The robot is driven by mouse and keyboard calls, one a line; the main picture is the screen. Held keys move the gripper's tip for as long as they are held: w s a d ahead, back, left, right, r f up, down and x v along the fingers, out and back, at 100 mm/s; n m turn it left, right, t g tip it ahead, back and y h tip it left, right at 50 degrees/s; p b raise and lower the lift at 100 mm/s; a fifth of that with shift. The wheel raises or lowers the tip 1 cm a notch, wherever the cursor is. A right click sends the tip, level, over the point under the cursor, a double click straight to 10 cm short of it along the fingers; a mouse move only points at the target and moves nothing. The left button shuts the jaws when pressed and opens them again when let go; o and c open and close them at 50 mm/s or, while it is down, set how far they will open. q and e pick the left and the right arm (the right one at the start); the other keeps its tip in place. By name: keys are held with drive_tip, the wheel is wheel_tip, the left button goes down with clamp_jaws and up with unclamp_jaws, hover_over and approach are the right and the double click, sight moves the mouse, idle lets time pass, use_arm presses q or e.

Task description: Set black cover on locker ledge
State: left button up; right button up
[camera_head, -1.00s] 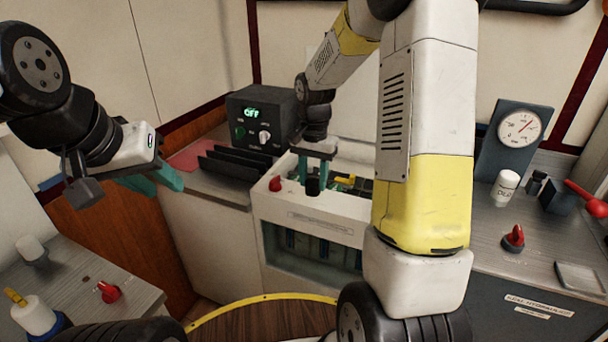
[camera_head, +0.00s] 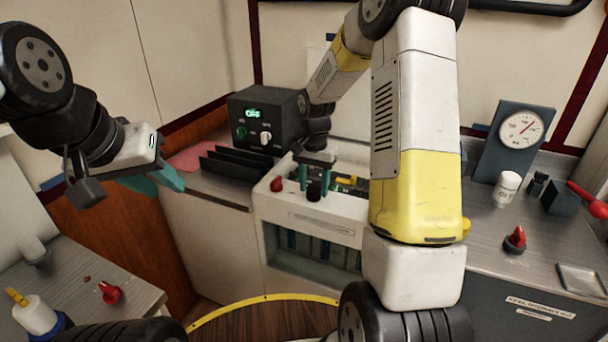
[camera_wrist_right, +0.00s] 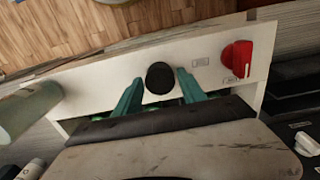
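A small black round cover (camera_head: 314,191) stands on the top front edge of the white breaker unit (camera_head: 310,222). My right gripper (camera_head: 314,181) reaches down over it with its teal fingers apart, one on each side. In the right wrist view the black cover (camera_wrist_right: 160,78) sits between the two fingertips (camera_wrist_right: 158,86), with no clear grip on it. My left gripper (camera_head: 158,184) hangs empty at the left, far from the cover, its teal fingers seeming apart. I cannot tell which surface is the locker ledge.
A red knob (camera_head: 277,184) is left of the cover on the same unit. A dark box with a green display (camera_head: 264,122) and black racks (camera_head: 240,164) stand behind left.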

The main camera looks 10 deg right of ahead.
sight(314, 189)
drive_tip(key=shift+o, duration=0.7)
wheel_tip(314, 189, up, 12)
drive_tip(key=s+r+n+t+y, duration=0.1)
drive_tip(key=s+r+n+t, duration=0.25)
drive_tip(key=s+r, duration=0.7)
drive_tip(key=s+a+n+t+y, duration=0.1)
drive_tip(key=s+n, duration=0.3)
drive_tip(key=s, duration=0.9)
drive_tip(key=shift+s+a+f+t, duration=0.4)
drive_tip(key=shift+a+t, duration=0.2)
drive_tip(key=shift+t, duration=0.25)
